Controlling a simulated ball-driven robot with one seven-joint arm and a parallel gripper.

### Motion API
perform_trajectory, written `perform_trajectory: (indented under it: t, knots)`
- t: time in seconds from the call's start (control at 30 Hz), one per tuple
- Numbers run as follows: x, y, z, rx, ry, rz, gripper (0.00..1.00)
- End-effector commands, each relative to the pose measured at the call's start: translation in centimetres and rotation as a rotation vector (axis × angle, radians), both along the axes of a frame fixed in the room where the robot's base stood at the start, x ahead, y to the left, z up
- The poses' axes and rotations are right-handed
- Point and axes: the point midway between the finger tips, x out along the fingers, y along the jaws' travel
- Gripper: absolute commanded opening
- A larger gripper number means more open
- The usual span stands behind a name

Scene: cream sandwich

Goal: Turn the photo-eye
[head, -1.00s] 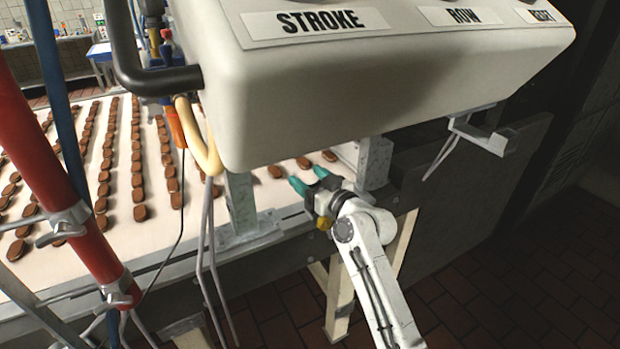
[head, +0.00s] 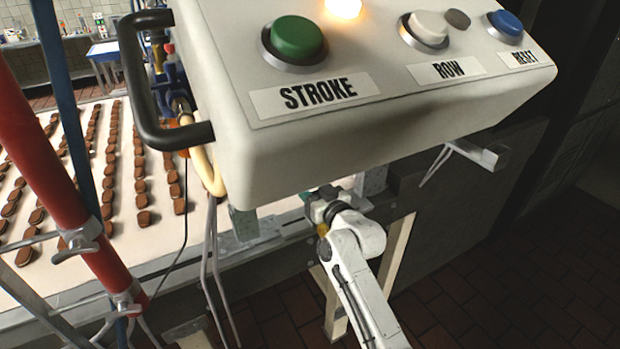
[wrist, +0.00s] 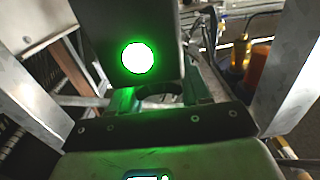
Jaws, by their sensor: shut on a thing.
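A dark block with a bright round light ringed in green (wrist: 138,58) shows in the wrist view, just beyond my gripper; it appears to be the photo-eye. My gripper (head: 314,194) is under the front edge of the control box in the head view, at the near side of the belt. The box edge partly hides its teal fingers. In the wrist view, the gripper (wrist: 160,98) is shut on the dark block, with green light on its teal fingers. The contact itself is mostly hidden, and I cannot tell how far the block is turned.
The cream control box (head: 350,135) with STROKE, ROW and RESET buttons overhangs my gripper. A black handle (head: 135,75) and a red pole (head: 50,165) stand left. Rows of brown biscuits lie on the white belt (head: 105,245). Metal posts (wrist: 290,65) flank the wrist view.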

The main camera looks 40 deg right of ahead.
Motion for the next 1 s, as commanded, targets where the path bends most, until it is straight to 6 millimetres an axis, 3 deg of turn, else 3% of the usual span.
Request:
perform_trajectory:
  t: [0.57,0.6,0.8,1.0]
  knots:
    - [-0.01,0.14,0.0,-0.004,-0.002,-0.039,0.17]
    - [-0.01,0.14,0.0,-0.004,-0.002,-0.039,0.5]
    - [-0.01,0.13,0.01,-0.004,-0.002,-0.039,0.68]
    - [-0.02,0.12,0.02,-0.004,-0.002,-0.039,0.68]
